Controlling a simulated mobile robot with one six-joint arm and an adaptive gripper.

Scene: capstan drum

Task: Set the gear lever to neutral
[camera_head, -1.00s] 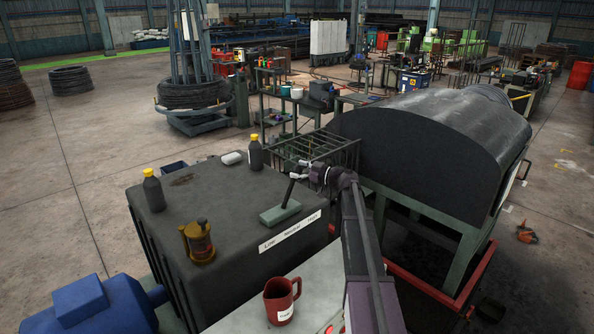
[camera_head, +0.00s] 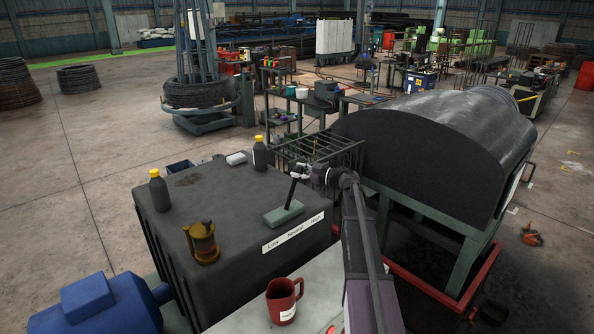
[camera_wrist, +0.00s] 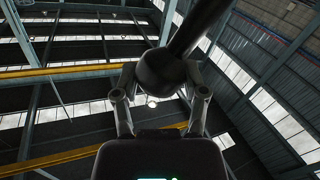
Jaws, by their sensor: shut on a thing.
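The gear lever (camera_head: 292,191) is a dark rod rising from a grey-green base (camera_head: 284,214) on top of the dark gearbox (camera_head: 215,222). It leans slightly to the right as seen from the head. A white label (camera_head: 293,234) on the front edge reads Low, Neutral, High from left to right. My gripper (camera_head: 299,172) is at the lever's top, reaching in from the right. In the wrist view, my gripper's two fingers (camera_wrist: 159,92) are closed around the round dark knob (camera_wrist: 160,70), with the rod running to the upper right. The gripper hides the knob in the head view.
Two yellow-capped bottles (camera_head: 158,190), an amber lantern-like vessel (camera_head: 202,242) and a white block (camera_head: 236,158) stand on the gearbox. A red mug (camera_head: 283,301) stands on the pale surface in front. A wire rack (camera_head: 325,150) and the big drum housing (camera_head: 435,145) lie behind and right.

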